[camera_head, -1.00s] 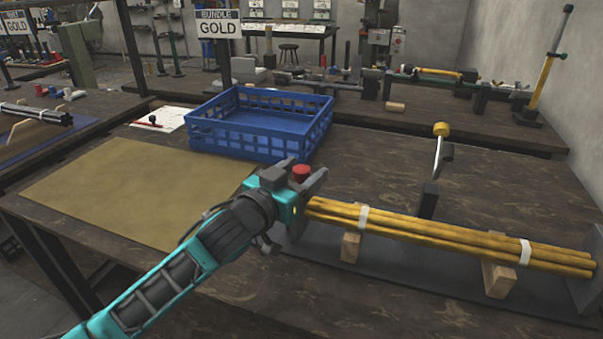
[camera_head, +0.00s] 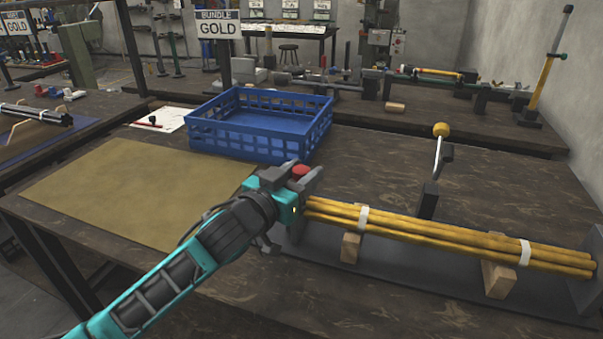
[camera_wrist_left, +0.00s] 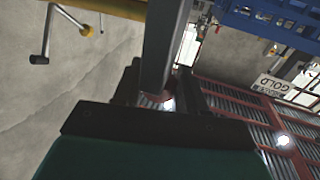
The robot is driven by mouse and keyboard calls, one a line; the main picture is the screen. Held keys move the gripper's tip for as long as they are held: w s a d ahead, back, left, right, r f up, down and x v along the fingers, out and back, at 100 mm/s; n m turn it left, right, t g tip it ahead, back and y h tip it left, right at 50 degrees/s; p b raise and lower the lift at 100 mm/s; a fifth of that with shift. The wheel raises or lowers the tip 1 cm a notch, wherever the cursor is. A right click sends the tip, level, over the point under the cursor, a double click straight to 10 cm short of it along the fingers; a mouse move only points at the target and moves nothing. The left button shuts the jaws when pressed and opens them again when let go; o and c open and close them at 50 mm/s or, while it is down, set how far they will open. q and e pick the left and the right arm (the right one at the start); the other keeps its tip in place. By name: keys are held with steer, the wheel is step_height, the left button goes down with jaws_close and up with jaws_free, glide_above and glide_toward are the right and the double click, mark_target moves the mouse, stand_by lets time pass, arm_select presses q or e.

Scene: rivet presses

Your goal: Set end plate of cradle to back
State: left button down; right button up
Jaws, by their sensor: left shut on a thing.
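The cradle is a long dark base (camera_head: 420,271) on the table, with wooden rests (camera_head: 498,279) that carry a bundle of yellow rods (camera_head: 440,236) tied with white bands. A grey end plate (camera_head: 586,295) stands at its right end. My left gripper (camera_head: 303,177) is at the cradle's left end, shut on a grey part with a red knob (camera_head: 300,171). The gripper hides most of that part, probably the movable end plate. In the left wrist view a grey bar (camera_wrist_left: 163,45) stands between the fingers. My right gripper is not in view.
A lever with a yellow knob (camera_head: 441,130) stands behind the rods. An empty blue crate (camera_head: 258,150) sits behind my left gripper, beside a tan mat (camera_head: 130,187). A sign (camera_head: 219,26) reads BUNDLE GOLD.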

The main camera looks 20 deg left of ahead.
arm_select(q)
steer(key=shift+a, duration=0.4)
steer(key=a+p, duration=0.2)
steer(key=a, duration=0.6)
steer(key=shift+w+a+p, duration=0.2)
steer(key=shift+p, duration=0.1)
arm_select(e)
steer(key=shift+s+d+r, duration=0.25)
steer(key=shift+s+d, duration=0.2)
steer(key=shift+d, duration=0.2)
arm_select(q)
steer(key=c, duration=1)
jaws_free()
steer(key=shift+o, duration=1.4)
steer(key=shift+a, duration=0.1)
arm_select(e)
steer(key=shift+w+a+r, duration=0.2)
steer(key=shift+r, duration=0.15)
arm_select(q)
steer(key=shift+s, duration=0.1)
